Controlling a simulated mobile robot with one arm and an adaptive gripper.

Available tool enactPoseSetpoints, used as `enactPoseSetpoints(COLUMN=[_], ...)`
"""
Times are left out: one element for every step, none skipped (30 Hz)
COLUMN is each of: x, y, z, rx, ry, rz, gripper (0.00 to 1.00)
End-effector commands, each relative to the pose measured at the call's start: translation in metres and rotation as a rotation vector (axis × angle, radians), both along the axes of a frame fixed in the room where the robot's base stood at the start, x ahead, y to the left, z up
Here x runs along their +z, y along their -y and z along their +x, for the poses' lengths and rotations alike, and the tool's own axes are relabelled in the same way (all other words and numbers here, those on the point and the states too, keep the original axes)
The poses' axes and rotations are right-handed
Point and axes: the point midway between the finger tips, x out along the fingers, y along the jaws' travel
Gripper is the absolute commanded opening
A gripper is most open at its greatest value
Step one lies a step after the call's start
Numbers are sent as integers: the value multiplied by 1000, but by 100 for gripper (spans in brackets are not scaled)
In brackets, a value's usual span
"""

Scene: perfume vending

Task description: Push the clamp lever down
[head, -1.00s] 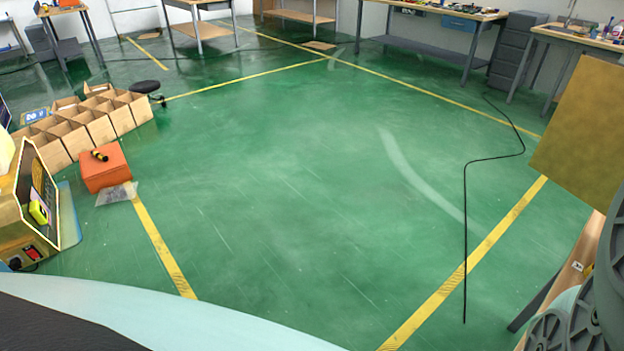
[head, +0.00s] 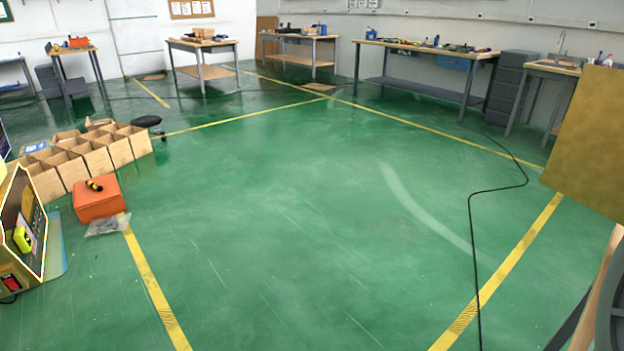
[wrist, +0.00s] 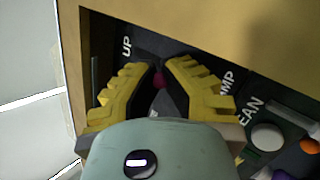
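In the wrist view, the dark control panel (wrist: 255,92) carries the white words "UP", "CLEAN" and a part-hidden word ending in "MP". A small magenta knob (wrist: 159,81) shows between my yellow fingers, likely the end of the clamp lever; the rest of it is mostly hidden. My gripper (wrist: 163,66) is over the panel with its tips close together but a gap between them. The knob lies in this gap, near the left finger; I cannot tell whether they touch. My gripper is not in the head view.
A round white button (wrist: 267,138) and an orange one (wrist: 309,146) are right of my gripper. In the head view, a yellow-framed machine (head: 22,225) stands at the left edge, near an orange box (head: 98,200) and cardboard boxes (head: 97,157). The green floor (head: 290,220) is mostly clear.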

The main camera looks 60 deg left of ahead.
Motion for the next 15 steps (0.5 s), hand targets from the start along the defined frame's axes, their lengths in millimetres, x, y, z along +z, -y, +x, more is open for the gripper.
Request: enactPoseSetpoints(x=[1,1,1,1,1,1,1,1,1,1,1,1,1,1,1], y=[0,0,0,0,0,0,0,0,0,0,0,0,0,0,0], z=[0,0,0,0,0,0,0,0,0,0,0,0,0,0,0], rx=[0,0,0,0,0,-1,-1,-1,-1,-1,-1,-1,-1,-1,-1], ry=[1,1,1,1,1,1,1,2,2,1,2,2,1,1,0], rz=[-4,-4,-4,-4,-4,-3,-3,-3,-3,-3,-2,-2,-2,-2,-1], gripper=[0,0,0,0,0,0,0,9,14,17,20,24,27,30,34])
